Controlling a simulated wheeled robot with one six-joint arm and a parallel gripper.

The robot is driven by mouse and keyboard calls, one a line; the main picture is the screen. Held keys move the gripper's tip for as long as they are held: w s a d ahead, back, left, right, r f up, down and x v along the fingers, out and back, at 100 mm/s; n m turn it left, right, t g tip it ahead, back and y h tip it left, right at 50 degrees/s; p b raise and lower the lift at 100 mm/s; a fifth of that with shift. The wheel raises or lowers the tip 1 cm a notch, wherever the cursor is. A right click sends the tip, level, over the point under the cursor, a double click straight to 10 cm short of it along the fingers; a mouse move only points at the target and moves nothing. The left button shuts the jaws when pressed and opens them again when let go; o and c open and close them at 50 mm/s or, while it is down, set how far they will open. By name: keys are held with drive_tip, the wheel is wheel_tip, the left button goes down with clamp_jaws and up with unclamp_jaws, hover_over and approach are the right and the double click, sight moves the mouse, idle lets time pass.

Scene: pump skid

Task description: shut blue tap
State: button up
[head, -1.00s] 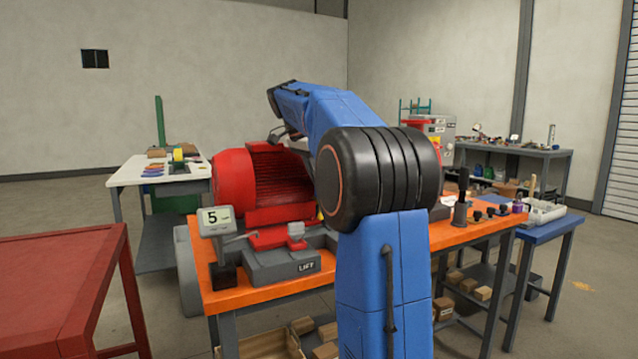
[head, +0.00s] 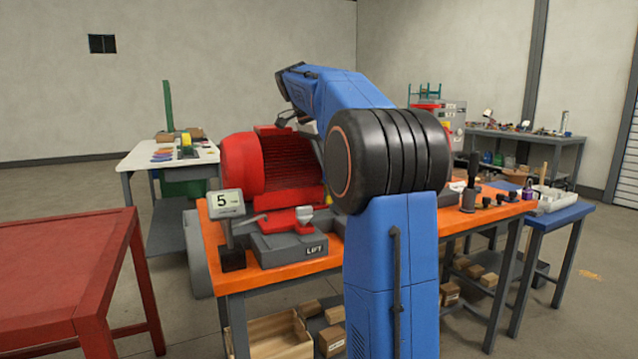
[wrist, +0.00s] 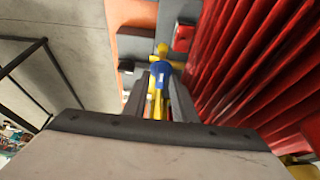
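The blue tap (wrist: 160,68) shows in the wrist view at the tips of my gripper, on a yellow pipe with a yellow part beyond it. My gripper (wrist: 160,84) has its two grey fingers apart, one on each side of the yellow pipe, with the blue tap between or just beyond their tips. I cannot tell whether the fingers touch the tap. In the head view the tap is hidden behind my arm and the red motor, and my fingers cannot be made out.
A red finned motor (head: 275,170) stands on the orange bench (head: 290,277), close to the right of my gripper in the wrist view. A red table (head: 60,260) stands at left.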

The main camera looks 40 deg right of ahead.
drive_tip(key=n+t, duration=0.2)
drive_tip(key=n, duration=0.3)
drive_tip(key=shift+s, duration=0.15)
drive_tip(key=n+t, duration=0.1)
drive_tip(key=n, duration=0.3)
drive_tip(key=shift+s+t+y, duration=0.1)
drive_tip(key=shift+t+y, duration=0.2)
drive_tip(key=shift+t, duration=0.1)
drive_tip(key=n+t+y, duration=0.1)
drive_tip(key=n, duration=0.3)
drive_tip(key=shift+s+d, duration=0.1)
drive_tip(key=shift+d, duration=0.1)
drive_tip(key=n+y, duration=0.1)
drive_tip(key=n, duration=0.4)
drive_tip(key=shift+s+d+t+y, duration=0.1)
drive_tip(key=shift+t+y, duration=0.2)
drive_tip(key=shift+y, duration=0.1)
drive_tip(key=v, duration=1.7)
drive_tip(key=s+a+f, duration=0.5)
drive_tip(key=a+f, duration=0.7)
drive_tip(key=s+a+f+n, duration=0.1)
drive_tip(key=s+a+f, duration=0.5)
drive_tip(key=a+f, duration=0.6)
drive_tip(key=shift+f+n+y, duration=0.3)
drive_tip(key=shift+f, duration=0.15)
